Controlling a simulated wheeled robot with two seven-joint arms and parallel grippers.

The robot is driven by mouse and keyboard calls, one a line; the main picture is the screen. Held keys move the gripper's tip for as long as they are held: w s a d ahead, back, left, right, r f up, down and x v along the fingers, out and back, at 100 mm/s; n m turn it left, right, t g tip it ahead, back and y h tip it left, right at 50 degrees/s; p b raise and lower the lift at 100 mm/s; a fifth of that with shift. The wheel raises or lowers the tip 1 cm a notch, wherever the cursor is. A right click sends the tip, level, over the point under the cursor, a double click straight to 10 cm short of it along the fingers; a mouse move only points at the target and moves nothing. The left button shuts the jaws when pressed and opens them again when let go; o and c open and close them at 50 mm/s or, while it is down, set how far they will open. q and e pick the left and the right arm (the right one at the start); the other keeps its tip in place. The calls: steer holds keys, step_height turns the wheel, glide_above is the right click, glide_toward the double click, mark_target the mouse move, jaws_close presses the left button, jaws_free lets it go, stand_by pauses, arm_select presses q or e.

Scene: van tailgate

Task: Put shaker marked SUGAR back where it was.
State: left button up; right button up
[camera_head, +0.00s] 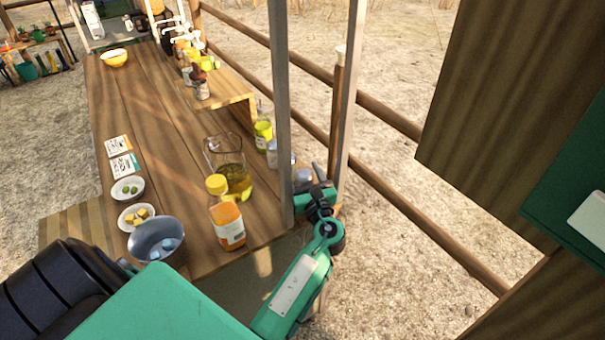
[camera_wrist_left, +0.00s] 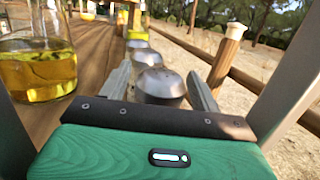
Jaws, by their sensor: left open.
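My left gripper (camera_head: 320,180) is open at the near right corner of the wooden table. In the left wrist view, a shaker with a domed metal top (camera_wrist_left: 160,84) stands upright between the spread fingers of the left gripper (camera_wrist_left: 160,92). I cannot tell whether either finger touches it. This shaker shows only in part in the head view (camera_head: 303,175), beside a post. A second metal-topped shaker (camera_wrist_left: 146,58) stands just behind it. No SUGAR marking is legible on either. My right gripper is not in view.
A glass jug of yellow liquid (camera_head: 226,160) and an orange-filled bottle (camera_head: 226,214) stand left of the gripper. A metal bowl (camera_head: 157,240) is at the near left. An upright post (camera_head: 281,100) rises close to the gripper. The table's middle (camera_head: 160,110) is clear.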

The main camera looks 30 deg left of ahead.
arm_select(q)
steer(key=v, duration=1.2)
steer(key=shift+d, duration=0.1)
